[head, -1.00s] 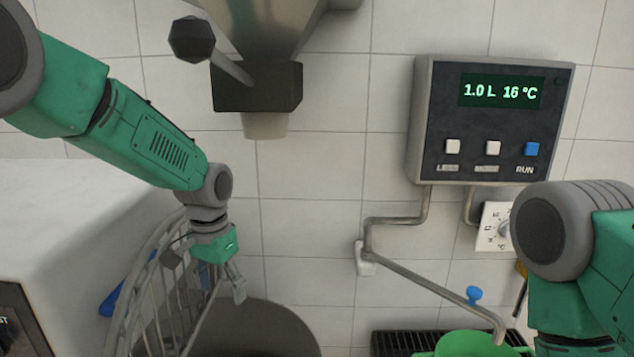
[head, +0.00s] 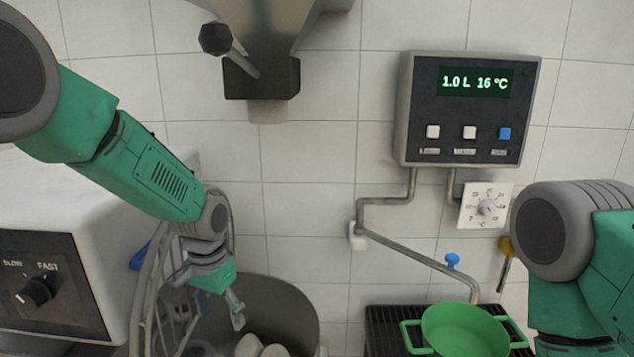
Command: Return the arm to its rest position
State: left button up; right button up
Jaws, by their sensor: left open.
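Part of the gripper is hard to make out against the guard. My right arm stands at the right edge of the head view; its gripper is out of the frame.
A mixer body (head: 50,275) with a speed knob is at left. A water panel (head: 465,110) reads 1.0 L 16 °C above a bent pipe (head: 415,258) and a dial (head: 486,206). A green pot (head: 465,330) sits on a black grate (head: 385,325). A hopper (head: 270,25) hangs above the bowl.

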pick_arm(q)
jog(key=s+a+f+n+b, duration=0.1)
jog(key=s+a+f+b, duration=0.15)
jog(key=s+f, duration=0.8)
jog(key=s+a+f+n+b, duration=0.1)
jog(key=s+a+f+b, duration=0.15)
jog(key=s+f, duration=0.8)
jog(key=s+a+f+n+b, duration=0.1)
jog(key=s+a+f+b, duration=0.1)
jog(key=s+f, duration=0.3)
jog(key=s+a+f+n+b, duration=0.1)
jog(key=s+a+f+b, duration=0.1)
jog(key=s, duration=0.7)
notch_tip(320, 180, down, 3)
jog(key=shift+s+a+r+t+b, duration=0.2)
jog(key=shift+a+t+b, duration=0.1)
jog(key=shift+b, duration=0.15)
jog(key=shift+a+f, duration=0.1)
jog(key=shift+a, duration=0.1)
jog(key=shift+w+d, duration=0.1)
jog(key=shift+d, duration=0.15)
